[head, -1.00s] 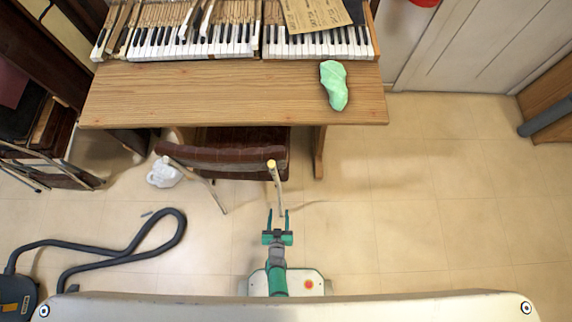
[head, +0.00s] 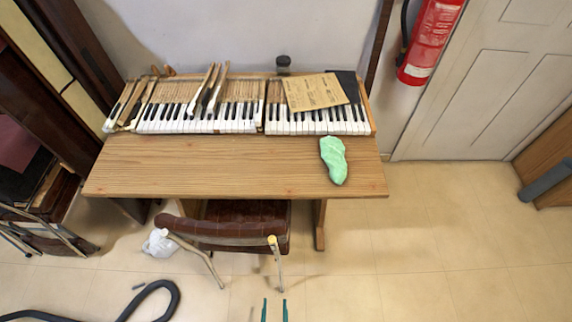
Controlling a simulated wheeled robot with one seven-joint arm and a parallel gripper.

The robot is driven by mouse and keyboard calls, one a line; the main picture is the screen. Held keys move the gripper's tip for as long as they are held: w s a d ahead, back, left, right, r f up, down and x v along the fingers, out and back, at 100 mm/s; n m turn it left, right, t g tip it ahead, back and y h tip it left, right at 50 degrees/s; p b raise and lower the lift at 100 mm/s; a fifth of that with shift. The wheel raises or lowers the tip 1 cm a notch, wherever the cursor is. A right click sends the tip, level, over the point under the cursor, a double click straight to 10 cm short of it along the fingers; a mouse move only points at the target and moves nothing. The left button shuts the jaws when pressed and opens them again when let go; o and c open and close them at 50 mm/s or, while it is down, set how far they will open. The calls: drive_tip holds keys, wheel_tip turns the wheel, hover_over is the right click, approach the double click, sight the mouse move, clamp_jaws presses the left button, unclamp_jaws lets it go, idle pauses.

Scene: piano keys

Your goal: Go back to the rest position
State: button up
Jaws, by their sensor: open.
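My gripper (head: 274,311) shows only at the bottom edge of the head view. Its two green fingers point up the picture and stand apart with nothing between them. It is over the floor, below the chair in the picture and apart from it. The rest of my arm is out of the frame. The piano keys (head: 195,126) lie in two blocks on the wooden table (head: 210,172), with several loose sticks on the left block.
A brown chair (head: 235,232) stands at the table's front. A green cloth (head: 333,160) lies on the table's right side. A black hose (head: 150,298) lies on the floor at lower left. A red extinguisher (head: 428,45) hangs at upper right. The floor at right is clear.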

drive_tip(key=s+d+r+t, duration=0.1)
drive_tip(key=s+d+r, duration=0.1)
drive_tip(key=r, duration=1.7)
drive_tip(key=s+d+r, duration=0.2)
drive_tip(key=s+r, duration=0.1)
drive_tip(key=r, duration=1.5)
drive_tip(key=shift+s+r+n+t, duration=0.2)
drive_tip(key=shift+r+n+t, duration=0.2)
